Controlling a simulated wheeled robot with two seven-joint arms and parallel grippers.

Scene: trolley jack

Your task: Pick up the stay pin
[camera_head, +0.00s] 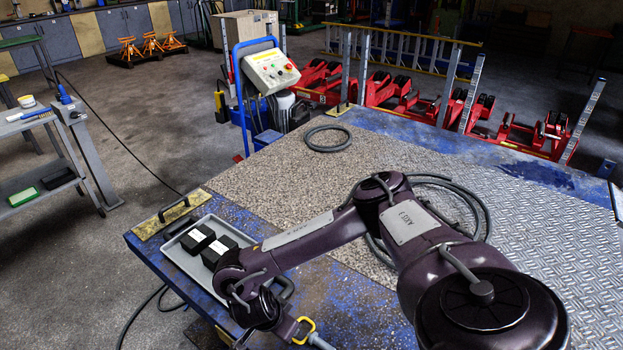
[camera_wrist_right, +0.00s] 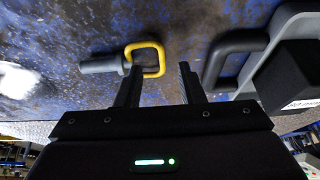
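The stay pin has a yellow loop handle (camera_head: 304,330) and a grey shaft (camera_head: 321,342), partly cut off by the bottom edge of the head view. In the right wrist view the yellow loop (camera_wrist_right: 145,46) and the grey shaft (camera_wrist_right: 100,64) lie on the blue worn table top. My right gripper (camera_wrist_right: 160,67) is open and empty. Its left fingertip overlaps the lower part of the loop in the picture, and the loop's right side appears between the fingers. I cannot tell how far the fingers are above it. My left gripper is not in view.
A grey tray (camera_head: 176,248) with black blocks (camera_head: 198,239) is beside my right wrist; its black handle (camera_wrist_right: 222,65) is close right of the fingers. A coiled hose (camera_head: 470,196) and a hose ring (camera_head: 327,138) lie on the table. Red jacks (camera_head: 395,92) stand behind.

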